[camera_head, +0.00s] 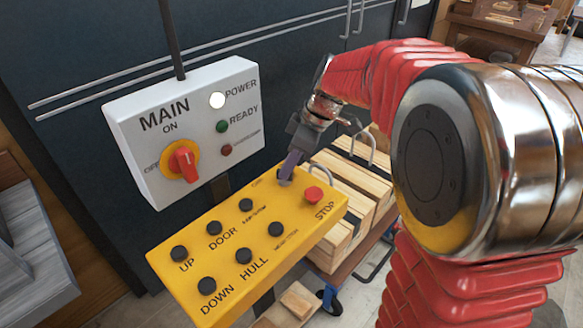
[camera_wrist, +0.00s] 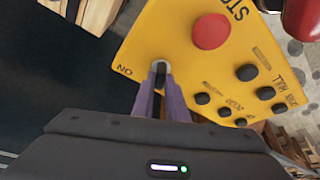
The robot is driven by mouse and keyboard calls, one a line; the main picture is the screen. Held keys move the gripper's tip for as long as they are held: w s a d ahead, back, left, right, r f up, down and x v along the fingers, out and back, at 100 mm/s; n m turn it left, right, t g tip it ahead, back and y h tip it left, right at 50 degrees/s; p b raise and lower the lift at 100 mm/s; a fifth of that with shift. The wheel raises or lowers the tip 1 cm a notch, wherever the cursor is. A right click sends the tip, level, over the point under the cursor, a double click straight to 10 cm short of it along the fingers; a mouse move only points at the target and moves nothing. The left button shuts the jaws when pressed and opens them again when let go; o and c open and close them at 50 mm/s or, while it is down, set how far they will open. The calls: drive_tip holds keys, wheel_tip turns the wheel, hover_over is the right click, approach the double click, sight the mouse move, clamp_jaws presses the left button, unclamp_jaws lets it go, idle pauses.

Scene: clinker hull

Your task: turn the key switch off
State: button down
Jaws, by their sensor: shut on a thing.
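The key switch (camera_wrist: 158,66) is a small grey part on the yellow control panel (camera_wrist: 165,30), beside a label that seems to read ON. In the head view the key switch (camera_head: 285,178) sits at the panel's upper corner, left of the red STOP button (camera_head: 314,194). My gripper (camera_head: 290,166) reaches down to it from above. In the wrist view the purple fingers of my gripper (camera_wrist: 162,78) are shut on the key switch, one on each side. The fingers hide part of it, and I cannot tell which way it is turned.
Several black push buttons (camera_head: 243,256) cover the rest of the yellow panel. A grey MAIN box (camera_head: 200,185) with a red rotary handle (camera_head: 184,162) and a lit white POWER lamp (camera_head: 217,100) hangs behind. A cart with timber (camera_head: 350,190) stands close on the right.

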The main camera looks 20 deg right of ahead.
idle(0.3)
drive_tip(key=c, duration=2.1)
unclamp_jaws()
drive_tip(key=shift+s, duration=0.1)
drive_tip(key=o, duration=0.3)
drive_tip(key=shift+a, duration=0.15)
drive_tip(key=shift+o, duration=0.2)
drive_tip(key=shift+r, duration=0.1)
